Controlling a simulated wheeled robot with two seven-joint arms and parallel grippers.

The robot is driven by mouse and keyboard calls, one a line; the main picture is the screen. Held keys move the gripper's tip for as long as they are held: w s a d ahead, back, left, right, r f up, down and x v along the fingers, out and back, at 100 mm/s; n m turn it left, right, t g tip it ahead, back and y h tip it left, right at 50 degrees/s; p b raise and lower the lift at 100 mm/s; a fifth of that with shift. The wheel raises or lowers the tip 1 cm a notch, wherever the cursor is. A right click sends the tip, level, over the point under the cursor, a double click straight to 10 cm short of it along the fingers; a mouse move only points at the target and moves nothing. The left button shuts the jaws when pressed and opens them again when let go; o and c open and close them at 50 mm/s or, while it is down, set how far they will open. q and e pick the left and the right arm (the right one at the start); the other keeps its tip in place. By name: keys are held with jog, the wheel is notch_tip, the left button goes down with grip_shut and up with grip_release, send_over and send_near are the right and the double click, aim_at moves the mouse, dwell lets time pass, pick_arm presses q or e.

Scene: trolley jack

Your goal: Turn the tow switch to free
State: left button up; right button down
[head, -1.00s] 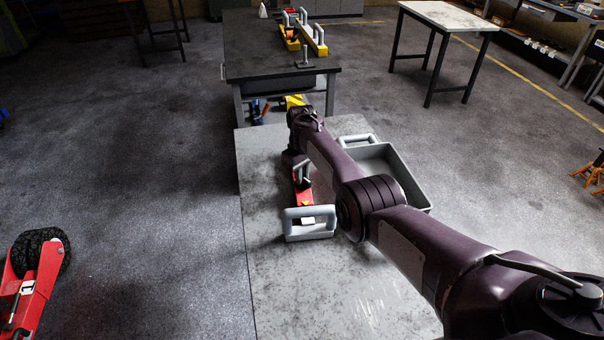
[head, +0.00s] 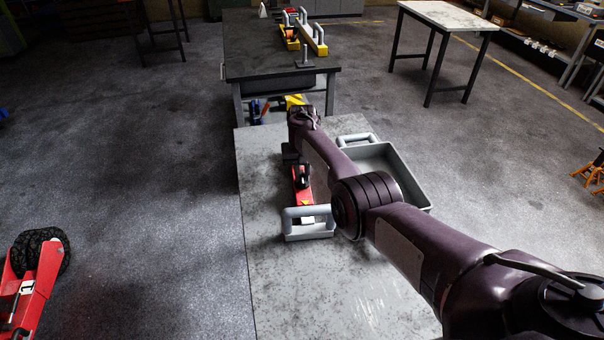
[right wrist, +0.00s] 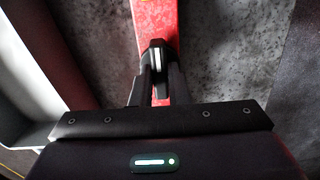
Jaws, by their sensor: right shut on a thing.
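A red bar-shaped unit (head: 303,196) lies on the grey table under my right arm, with a light grey handle frame (head: 308,236) at its near end. The right wrist view shows the red bar (right wrist: 154,14) running away from my fingers. My right gripper (right wrist: 157,70) is shut on a small dark switch lever with a pale stripe (right wrist: 156,56), on top of the red bar. The fingers hide much of the lever, and no switch marking is readable. In the head view my right gripper (head: 301,175) is small and partly hidden. My left gripper is not in view.
A grey tray with a handle (head: 420,190) stands on the table right of my right arm. The near part of the table (head: 300,290) is clear. A dark workbench (head: 265,50) with yellow units stands behind. A red wheeled jack (head: 38,285) is on the left floor.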

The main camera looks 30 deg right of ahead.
aim_at(302, 176)
dwell(0.4)
jog(key=c, duration=1.4)
grip_release()
jog(key=shift+r, duration=0.1)
jog(key=shift+r, duration=0.35)
notch_tip(302, 176, up, 7)
jog(key=shift+p, duration=0.3)
